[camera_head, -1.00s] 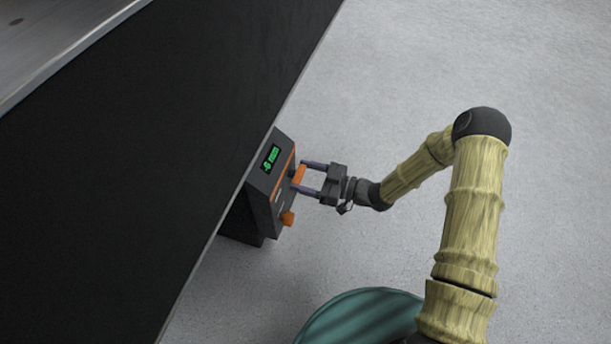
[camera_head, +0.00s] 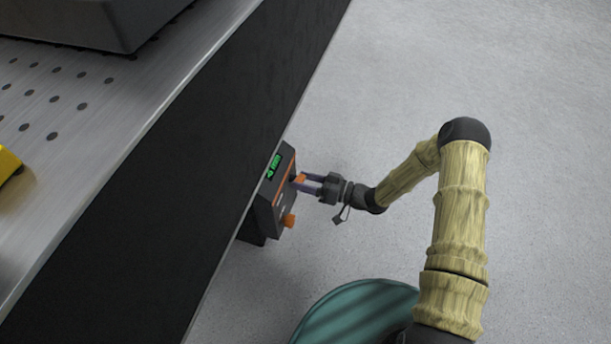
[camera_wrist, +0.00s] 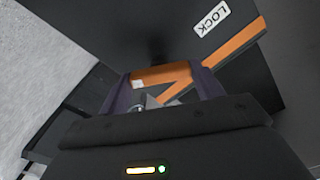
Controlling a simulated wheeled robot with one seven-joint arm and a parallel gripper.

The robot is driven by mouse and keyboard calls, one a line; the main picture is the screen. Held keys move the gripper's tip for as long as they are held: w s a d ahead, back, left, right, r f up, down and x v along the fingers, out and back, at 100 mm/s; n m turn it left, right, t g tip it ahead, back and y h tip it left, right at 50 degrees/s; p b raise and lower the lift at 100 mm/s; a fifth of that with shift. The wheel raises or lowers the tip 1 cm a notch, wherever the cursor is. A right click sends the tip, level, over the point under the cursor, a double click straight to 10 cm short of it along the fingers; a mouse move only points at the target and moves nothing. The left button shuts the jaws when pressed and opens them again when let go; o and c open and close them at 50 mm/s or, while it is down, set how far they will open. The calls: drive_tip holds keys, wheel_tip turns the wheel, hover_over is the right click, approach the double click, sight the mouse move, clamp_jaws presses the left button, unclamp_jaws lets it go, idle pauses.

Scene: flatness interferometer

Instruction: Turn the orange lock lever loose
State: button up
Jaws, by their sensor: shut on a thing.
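The orange lock lever (camera_head: 299,179) is on the front of a dark control box (camera_head: 264,200) fixed at the side of the bench. My gripper (camera_head: 303,181) reaches it from the right, with its purple fingers on the lever. In the wrist view the orange lever (camera_wrist: 165,74) spans between the two fingers of my gripper (camera_wrist: 165,92), which are shut on it. A white LOCK label (camera_wrist: 212,18) shows on the box above it. The fingers hide the lever's ends.
A second orange knob (camera_head: 289,220) sits lower on the box, below my gripper. A green-lit display (camera_head: 273,166) is on its upper face. The perforated metal bench top (camera_head: 110,105) lies at left, with a yellow object (camera_head: 8,164) on it. The grey floor (camera_head: 540,150) at right is clear.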

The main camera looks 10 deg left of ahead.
drive_tip(key=m+p, duration=0.2)
drive_tip(key=m, duration=0.3)
drive_tip(key=shift+m, duration=0.3)
drive_tip(key=m+p, duration=0.1)
drive_tip(key=m, duration=0.4)
drive_tip(key=shift+f+p, duration=0.1)
drive_tip(key=shift+p, duration=0.2)
drive_tip(key=o, duration=1)
drive_tip(key=d+p, duration=0.1)
drive_tip(key=d, duration=0.4)
drive_tip(key=s+d+p, duration=0.1)
drive_tip(key=d+p, duration=0.1)
drive_tip(key=d, duration=0.4)
drive_tip(key=d+p, duration=0.2)
drive_tip(key=d, duration=0.4)
drive_tip(key=shift+s+d, duration=0.15)
drive_tip(key=shift+d, duration=0.1)
